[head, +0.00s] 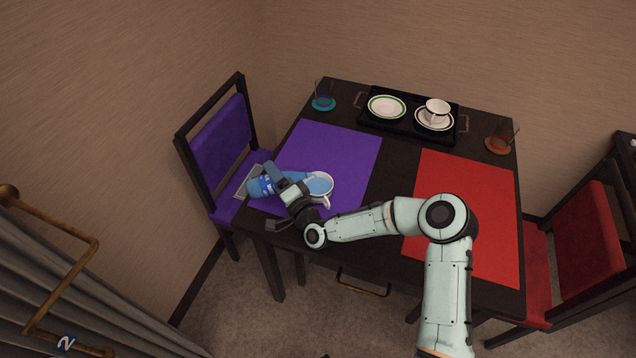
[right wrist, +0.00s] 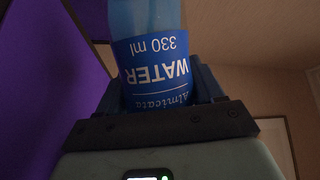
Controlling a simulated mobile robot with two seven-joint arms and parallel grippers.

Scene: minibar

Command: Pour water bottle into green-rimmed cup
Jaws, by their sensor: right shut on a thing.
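My right gripper (head: 273,183) is shut on the water bottle (head: 260,187), which has a blue label. The bottle lies tipped almost on its side, its clear light-blue end reaching right to the cup. A white cup (head: 328,199) stands upright on the purple mat, with light blue showing inside; its rim colour is too small to tell. Whether the bottle touches the cup is unclear. In the right wrist view the bottle's label (right wrist: 155,72) reads WATER 330 ml, upside down between the fingers. The left gripper is not in view.
A black tray (head: 388,127) at the back holds a green-rimmed saucer (head: 387,107) and a dark-rimmed cup (head: 437,109) on its saucer. Glasses stand on a teal coaster (head: 323,104) and an orange coaster (head: 498,145). The red mat (head: 480,200) is bare beyond my arm.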

